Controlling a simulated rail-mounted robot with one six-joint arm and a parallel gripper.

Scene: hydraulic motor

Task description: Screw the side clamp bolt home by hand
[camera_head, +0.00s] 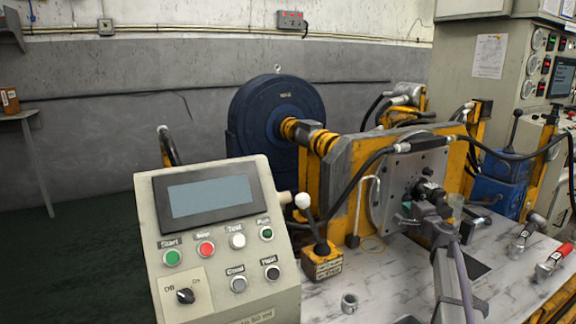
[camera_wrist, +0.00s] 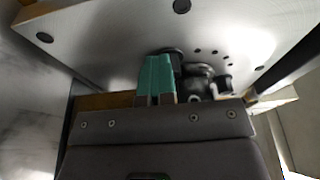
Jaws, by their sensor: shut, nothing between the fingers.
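My gripper (camera_wrist: 158,62) shows in the wrist view with its teal fingers shut together and nothing between them. Its tips are close to the pale metal mounting plate (camera_wrist: 110,45), beside a dark round part. Just right of the fingers is a dark metal fitting (camera_wrist: 203,82) with a short round end on its right. I cannot tell which part there is the side clamp bolt. In the head view the upright plate (camera_head: 388,205) carries a dark shaft-like part (camera_head: 428,190) at its centre. Grey arm parts in front of it partly hide that area, and the fingertips are not clear there.
A control box (camera_head: 215,235) stands at front left, with a lever (camera_head: 320,248) beside it. Black hoses cross near the plate. A small metal ring (camera_head: 349,302) and red-handled tool (camera_head: 552,263) lie on the marbled bench (camera_head: 385,290). A blue unit (camera_head: 495,180) stands behind.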

